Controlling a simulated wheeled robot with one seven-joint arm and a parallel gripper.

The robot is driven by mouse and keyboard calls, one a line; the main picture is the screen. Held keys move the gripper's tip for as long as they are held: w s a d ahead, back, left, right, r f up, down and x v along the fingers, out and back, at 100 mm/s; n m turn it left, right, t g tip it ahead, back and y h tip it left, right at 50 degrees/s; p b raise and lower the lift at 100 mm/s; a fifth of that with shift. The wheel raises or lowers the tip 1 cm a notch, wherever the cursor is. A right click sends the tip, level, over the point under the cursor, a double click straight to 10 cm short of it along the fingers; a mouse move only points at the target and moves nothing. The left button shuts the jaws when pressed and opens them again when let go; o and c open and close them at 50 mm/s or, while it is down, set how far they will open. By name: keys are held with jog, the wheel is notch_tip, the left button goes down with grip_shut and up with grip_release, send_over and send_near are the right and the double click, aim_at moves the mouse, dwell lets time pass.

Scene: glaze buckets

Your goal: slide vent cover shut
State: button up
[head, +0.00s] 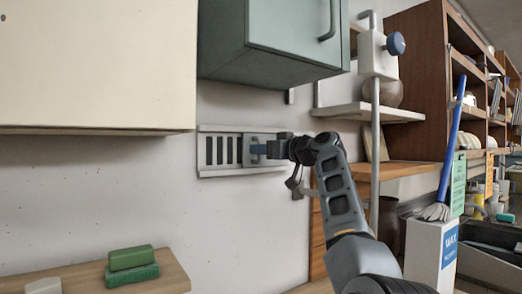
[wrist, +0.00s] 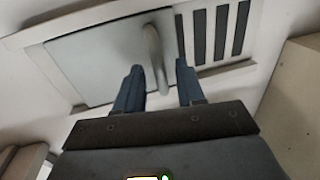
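The vent (head: 209,168) is a pale frame low on the wall in the head view, with several dark slots uncovered at its left. Its grey sliding cover (wrist: 96,62) sits beside the slots and carries an upright bar handle (wrist: 156,60). In the head view my gripper (head: 258,149) is at the right part of the vent and hides much of the cover. In the wrist view my gripper (wrist: 160,82) is open, one blue finger on each side of the handle, with visible gaps. I cannot tell whether either finger touches it.
A green wall cabinet (head: 290,40) hangs above the vent and a cream cabinet (head: 95,65) hangs at the upper left. A wooden ledge (head: 165,275) with green sponges (head: 132,265) is below. A vertical pipe (head: 375,150) stands right of my arm. The wall left of the vent is clear.

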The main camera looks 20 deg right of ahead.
grip_shut()
dwell(0.4)
jog(key=shift+a+f, duration=0.1)
jog(key=s+a, duration=0.1)
jog(key=a, duration=0.3)
jog(key=s+a+b, duration=0.1)
jog(key=a, duration=0.3)
jog(key=s+a+b, duration=0.1)
jog(key=s+a, duration=0.1)
jog(key=a, duration=0.2)
jog(key=shift+c, duration=0.8)
grip_release()
jog(key=shift+a, duration=0.1)
jog(key=shift+o, duration=1.1)
